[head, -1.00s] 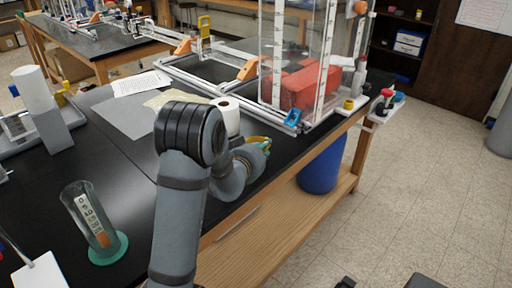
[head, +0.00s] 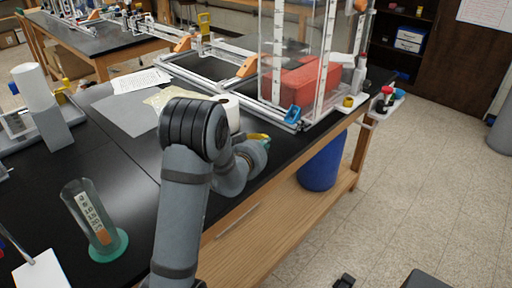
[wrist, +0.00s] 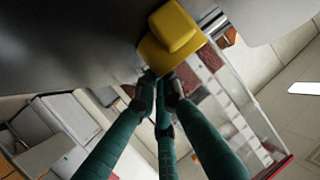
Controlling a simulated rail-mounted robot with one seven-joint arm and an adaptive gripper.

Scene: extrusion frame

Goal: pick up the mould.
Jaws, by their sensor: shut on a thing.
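The mould (wrist: 168,38) is a yellow, stepped block in the wrist view, at the tips of my gripper (wrist: 158,88). The teal fingers are closed together on its near edge. In the head view, my gripper (head: 262,141) is at the table's right edge, beyond my grey arm. Only a small yellow patch shows there among the fingers; most of the mould is hidden or too small to make out. I cannot tell whether it touches the table top.
A white roll (head: 230,112) stands close behind my wrist. A green-based cylinder (head: 95,225) stands at the left front. The black table top (head: 130,165) is mostly clear between.

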